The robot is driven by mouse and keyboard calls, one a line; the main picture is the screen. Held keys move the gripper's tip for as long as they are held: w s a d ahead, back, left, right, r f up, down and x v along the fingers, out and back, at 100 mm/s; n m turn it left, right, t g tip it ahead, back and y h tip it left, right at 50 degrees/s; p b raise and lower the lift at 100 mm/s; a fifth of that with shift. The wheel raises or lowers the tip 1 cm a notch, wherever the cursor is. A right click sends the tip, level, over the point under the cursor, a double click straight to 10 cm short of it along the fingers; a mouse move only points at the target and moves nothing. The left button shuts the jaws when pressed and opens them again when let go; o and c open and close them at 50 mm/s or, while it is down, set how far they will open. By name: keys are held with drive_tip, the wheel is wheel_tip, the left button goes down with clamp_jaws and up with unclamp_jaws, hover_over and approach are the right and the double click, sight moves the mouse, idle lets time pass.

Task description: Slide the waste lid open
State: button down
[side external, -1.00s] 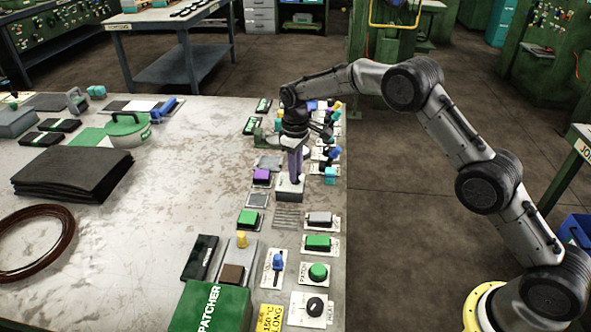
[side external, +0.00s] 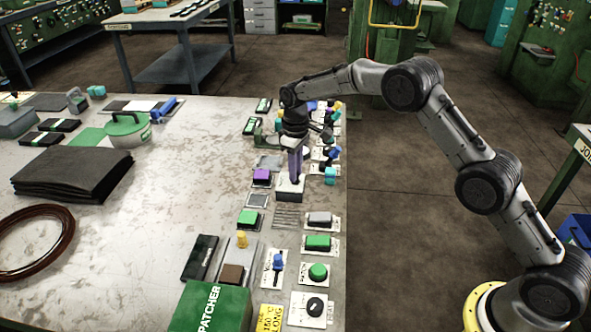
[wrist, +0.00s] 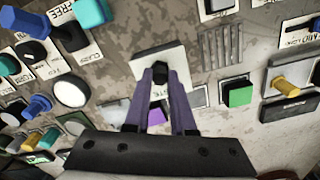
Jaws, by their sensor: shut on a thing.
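The waste lid is a pale, flat square plate with a dark knob; it shows in the side external view (side external: 281,188) near the table's right edge and in the wrist view (wrist: 148,60) at upper middle. Part of its lettering shows beside the knob, the rest is hidden by my fingers. My gripper (side external: 294,177), with long purple fingers, points down over the lid and is shut on the dark knob (wrist: 159,69). In the wrist view, the fingertips close from both sides of the knob. What lies under the lid is hidden.
A slotted grey grille (side external: 286,217) lies just in front of the lid. A green block (side external: 249,219) and a purple block (side external: 261,176) are to its left. Buttons, switches and knobs crowd the table's right edge. The table's middle is mostly clear.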

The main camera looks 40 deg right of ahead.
drive_tip(key=s+d, duration=0.4)
drive_tip(key=shift+s+d+r, duration=0.1)
drive_tip(key=shift+s+d, duration=0.2)
drive_tip(key=shift+d, duration=0.05)
drive_tip(key=c, duration=0.8)
unclamp_jaws()
drive_tip(key=shift+o, duration=0.2)
wheel_tip(320, 180, up, 14)
